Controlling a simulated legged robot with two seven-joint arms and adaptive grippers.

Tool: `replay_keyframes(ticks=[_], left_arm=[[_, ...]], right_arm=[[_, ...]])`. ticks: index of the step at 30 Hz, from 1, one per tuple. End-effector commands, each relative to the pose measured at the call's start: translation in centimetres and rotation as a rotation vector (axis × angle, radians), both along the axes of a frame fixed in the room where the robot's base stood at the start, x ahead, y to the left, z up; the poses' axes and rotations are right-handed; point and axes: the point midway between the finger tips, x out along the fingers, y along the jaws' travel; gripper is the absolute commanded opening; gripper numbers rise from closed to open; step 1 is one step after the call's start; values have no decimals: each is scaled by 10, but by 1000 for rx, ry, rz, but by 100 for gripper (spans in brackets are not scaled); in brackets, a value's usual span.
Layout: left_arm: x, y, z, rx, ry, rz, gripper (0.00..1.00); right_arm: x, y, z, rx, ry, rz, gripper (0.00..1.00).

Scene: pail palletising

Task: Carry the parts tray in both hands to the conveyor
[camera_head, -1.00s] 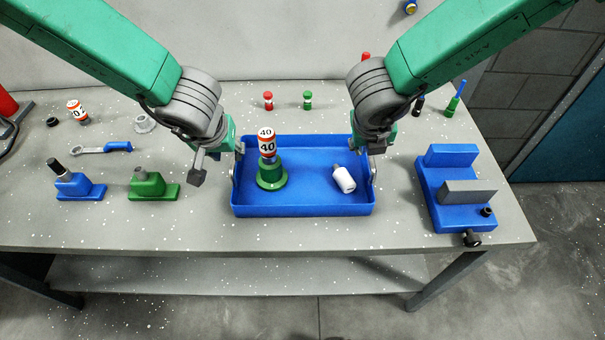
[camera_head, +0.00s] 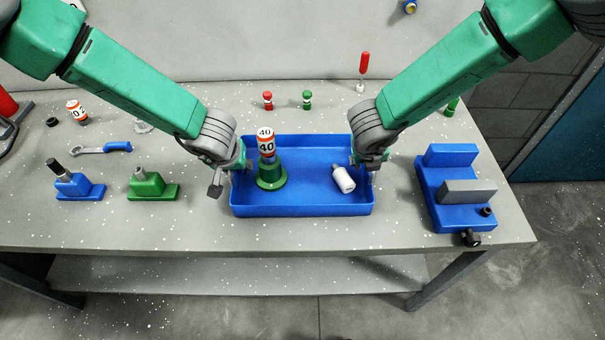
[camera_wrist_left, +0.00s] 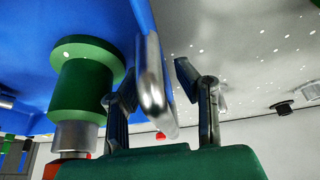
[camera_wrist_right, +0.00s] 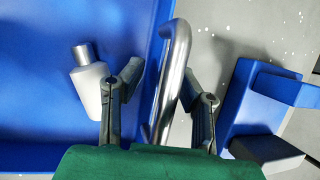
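The blue parts tray (camera_head: 300,210) stands on the bench, holding a green flanged part (camera_head: 271,177) with a red-and-white "40" top and a white bottle-like part (camera_head: 343,180). My left gripper (camera_head: 228,180) is at the tray's left end. In the left wrist view its fingers (camera_wrist_left: 160,90) are open on either side of the metal handle (camera_wrist_left: 152,85). My right gripper (camera_head: 367,172) is at the right end. In the right wrist view its fingers (camera_wrist_right: 162,85) are open, with the other metal handle (camera_wrist_right: 172,80) between them. The conveyor is not in view.
A blue vise-like block (camera_head: 455,190) stands to the right of the tray. A blue fixture (camera_head: 78,187), a green fixture (camera_head: 152,188) and a wrench (camera_head: 100,148) lie to the left. Small red (camera_head: 267,100) and green (camera_head: 307,100) pieces stand behind. The bench front is clear.

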Motion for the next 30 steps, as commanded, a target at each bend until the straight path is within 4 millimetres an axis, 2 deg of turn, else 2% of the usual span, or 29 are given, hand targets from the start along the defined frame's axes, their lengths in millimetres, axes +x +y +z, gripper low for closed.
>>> replay_keyframes(ticks=[1,3,19,30], left_arm=[[0,1,0,0,0,0,24],[0,1,0,0,1,0,0],[1,0,4,0,-2,0,0],[1,0,34,-2,-4,-1,0]], right_arm=[[0,1,0,0,0,1,25],[0,1,0,0,0,1,1],[0,2,5,0,-2,5,0],[0,2,33,0,-2,6,0]])
